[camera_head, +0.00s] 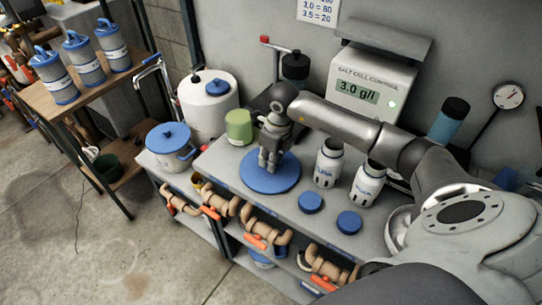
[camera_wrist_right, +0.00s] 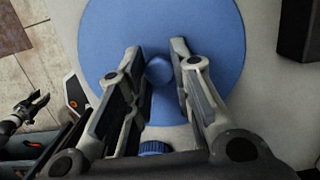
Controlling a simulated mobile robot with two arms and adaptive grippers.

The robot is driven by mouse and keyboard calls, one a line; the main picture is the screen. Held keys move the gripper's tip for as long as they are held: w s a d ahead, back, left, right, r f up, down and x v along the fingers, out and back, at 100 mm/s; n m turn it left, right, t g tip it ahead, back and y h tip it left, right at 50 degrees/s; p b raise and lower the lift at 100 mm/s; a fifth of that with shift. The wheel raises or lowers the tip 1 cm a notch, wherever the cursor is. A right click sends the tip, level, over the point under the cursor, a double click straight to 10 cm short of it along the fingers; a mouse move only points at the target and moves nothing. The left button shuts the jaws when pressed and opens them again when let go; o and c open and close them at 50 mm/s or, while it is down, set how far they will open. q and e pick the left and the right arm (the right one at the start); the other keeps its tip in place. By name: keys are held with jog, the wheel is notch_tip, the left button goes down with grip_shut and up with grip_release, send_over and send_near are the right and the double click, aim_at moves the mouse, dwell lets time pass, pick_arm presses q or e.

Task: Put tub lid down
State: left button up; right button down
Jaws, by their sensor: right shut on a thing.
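The tub lid (camera_head: 257,184) is a flat round blue disc. It lies level at the bench top, near the front edge; I cannot tell whether it touches the surface. My right gripper (camera_head: 268,162) points down over its middle. In the right wrist view the lid (camera_wrist_right: 215,40) fills the upper middle, and my right gripper (camera_wrist_right: 159,66) is shut on its round central knob (camera_wrist_right: 159,71). Another gripper, apparently my left (camera_wrist_right: 32,105), shows small at the left edge of the wrist view; its jaws are unclear.
A white pot with a blue lid (camera_head: 170,137) stands left, with a large white drum (camera_head: 209,103) behind it. A green jar (camera_head: 239,126) stands close behind the tub lid. Two white bottles (camera_head: 328,164) (camera_head: 367,185) and two blue caps (camera_head: 311,202) (camera_head: 349,222) are at right.

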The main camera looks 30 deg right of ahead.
jog(key=shift+f, duration=0.2)
jog(key=c, duration=1.3)
grip_release()
jog(key=shift+r, duration=0.1)
jog(key=shift+r, duration=0.45)
jog(key=r+b, duration=0.1)
jog(key=r, duration=0.2)
jog(key=s+r+b, duration=0.1)
jog(key=r, duration=0.3)
jog(key=r+b, duration=0.1)
jog(key=r, duration=0.3)
jog(key=shift+s+d+r, duration=0.1)
jog(key=shift+s+d, duration=0.2)
jog(key=shift+d, duration=0.05)
